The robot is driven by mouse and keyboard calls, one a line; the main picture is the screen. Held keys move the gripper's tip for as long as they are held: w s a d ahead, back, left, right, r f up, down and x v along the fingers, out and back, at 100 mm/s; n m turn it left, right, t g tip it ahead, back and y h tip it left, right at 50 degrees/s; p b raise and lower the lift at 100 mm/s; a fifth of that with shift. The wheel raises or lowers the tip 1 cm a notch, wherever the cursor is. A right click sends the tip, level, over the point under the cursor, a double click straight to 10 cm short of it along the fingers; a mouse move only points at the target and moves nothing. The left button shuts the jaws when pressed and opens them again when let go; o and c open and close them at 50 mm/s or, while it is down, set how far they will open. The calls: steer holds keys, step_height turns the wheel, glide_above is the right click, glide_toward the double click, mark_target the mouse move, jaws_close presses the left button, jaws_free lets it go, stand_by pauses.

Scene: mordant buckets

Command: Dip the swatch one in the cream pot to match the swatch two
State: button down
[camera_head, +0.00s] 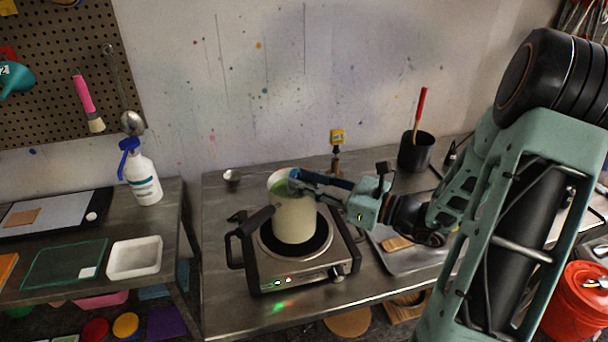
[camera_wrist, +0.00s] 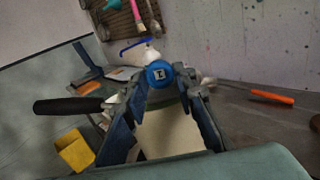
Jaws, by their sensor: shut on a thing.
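The cream pot (camera_head: 293,222) stands upright on a hot plate and has green liquid near its rim. My gripper (camera_head: 294,181) is at the pot's mouth, reaching in from the right. In the wrist view my gripper (camera_wrist: 160,82) is shut on a blue round-ended piece (camera_wrist: 158,73) with a white mark. The cream pot (camera_wrist: 170,138) shows below the fingers. Any cloth hanging from the held piece is hidden, so I cannot tell whether swatch one is in the liquid. A tan square (camera_head: 23,217) lies on the left table; I cannot tell if it is swatch two.
The hot plate (camera_head: 305,278) has lit lights and the pot's black handle (camera_wrist: 65,105) sticks out sideways. A black can (camera_head: 416,152) stands behind right. A metal tray (camera_head: 425,258) lies right. A spray bottle (camera_head: 143,178) and white tray (camera_head: 134,258) are on the left table.

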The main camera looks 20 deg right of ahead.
step_height(320, 180, up, 6)
steer(key=p, duration=0.4)
steer(key=shift+w+r+p, duration=0.15)
steer(key=shift+p, duration=0.15)
steer(key=shift+d+r, duration=0.1)
steer(key=shift+d, duration=0.05)
stand_by(2.7)
